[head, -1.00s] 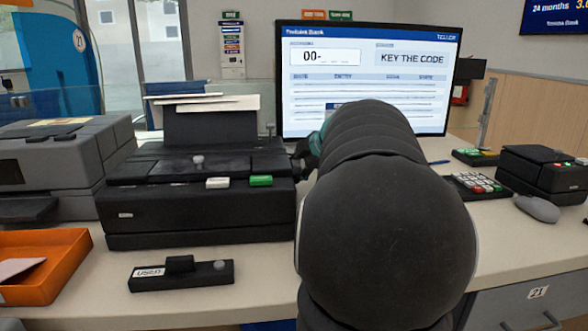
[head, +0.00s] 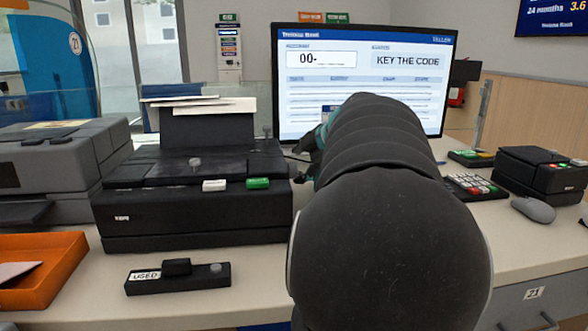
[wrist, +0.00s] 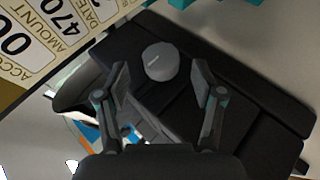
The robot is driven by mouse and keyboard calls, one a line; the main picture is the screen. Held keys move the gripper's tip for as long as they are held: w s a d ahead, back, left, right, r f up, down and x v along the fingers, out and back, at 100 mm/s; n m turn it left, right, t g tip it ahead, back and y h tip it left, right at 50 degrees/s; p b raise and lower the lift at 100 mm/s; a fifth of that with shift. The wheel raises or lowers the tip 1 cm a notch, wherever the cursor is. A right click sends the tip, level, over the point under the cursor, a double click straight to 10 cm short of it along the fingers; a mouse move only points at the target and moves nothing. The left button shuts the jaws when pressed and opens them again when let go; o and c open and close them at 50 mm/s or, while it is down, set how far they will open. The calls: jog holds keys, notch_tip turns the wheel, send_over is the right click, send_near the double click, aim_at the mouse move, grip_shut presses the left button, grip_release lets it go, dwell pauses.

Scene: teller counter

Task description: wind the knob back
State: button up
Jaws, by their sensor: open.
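A round grey knob (wrist: 161,61) stands on a black machine top (wrist: 245,95) in the wrist view. My gripper (wrist: 161,78) is open, with one finger on each side of the knob's near edge; I cannot tell whether either touches it. In the head view, a small grey knob (head: 195,163) stands on top of the black printer (head: 190,215); I cannot tell if it is the same knob. My gripper there is mostly hidden behind my arm, to the right of the printer.
A printed slip (wrist: 45,40) lies at the upper left in the wrist view. In the head view, a monitor (head: 345,80) stands behind my arm. A small black USED box (head: 178,277) and an orange tray (head: 65,275) are in front; a keypad (head: 470,187) is to the right.

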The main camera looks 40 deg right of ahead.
jog(key=v, duration=0.8)
jog(key=shift+r, duration=0.2)
jog(key=shift+s, duration=0.15)
